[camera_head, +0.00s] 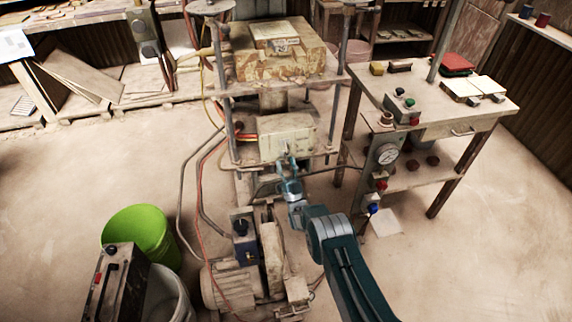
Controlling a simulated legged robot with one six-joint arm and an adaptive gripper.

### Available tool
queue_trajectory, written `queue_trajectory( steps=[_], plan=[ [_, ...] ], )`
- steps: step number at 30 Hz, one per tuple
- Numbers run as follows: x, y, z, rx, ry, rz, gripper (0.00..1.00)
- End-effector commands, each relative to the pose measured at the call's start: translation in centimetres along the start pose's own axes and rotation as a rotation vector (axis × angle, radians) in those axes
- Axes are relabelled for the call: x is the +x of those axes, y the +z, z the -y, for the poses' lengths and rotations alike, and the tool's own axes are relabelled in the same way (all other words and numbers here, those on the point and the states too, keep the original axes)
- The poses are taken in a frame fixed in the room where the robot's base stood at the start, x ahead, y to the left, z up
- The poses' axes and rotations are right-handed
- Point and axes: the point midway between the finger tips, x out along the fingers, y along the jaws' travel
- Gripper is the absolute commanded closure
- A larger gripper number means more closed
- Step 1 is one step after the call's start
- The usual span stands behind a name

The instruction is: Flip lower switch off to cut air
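My arm reaches up from the lower right. My gripper (287,163) is in front of the lower edge of a cream box (287,136) on the press's lower shelf. The gap between gripper and box, and the state of its fingers, are too small to tell. A control panel (377,165) on the right table's leg carries a round gauge (387,154), a red knob (382,185) and a blue knob (372,208) low down. My gripper is left of this panel and apart from it. I cannot tell which part is the lower switch.
The press frame (229,130) has a motor (235,285) below it. Hoses (190,165) hang at its left. A green bucket (140,232) stands at lower left. The right table (485,112) holds a button box (400,108). The floor is clear at right.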

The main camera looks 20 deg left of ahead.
Motion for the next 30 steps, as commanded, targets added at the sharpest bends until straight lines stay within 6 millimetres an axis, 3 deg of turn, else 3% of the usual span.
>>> queue_trajectory(
  steps=[8,15,21,30],
  plan=[
    [-0.7,0.0,-0.1,-0.001,0.001,0.0,0.44],
    [-4.8,0.2,-0.1,0.0,0.001,0.003,0.44],
    [-7.2,0.2,0.0,0.0,0.0,0.002,0.44],
    [-7.6,0.2,0.0,0.0,0.0,0.001,0.44]
  ],
)
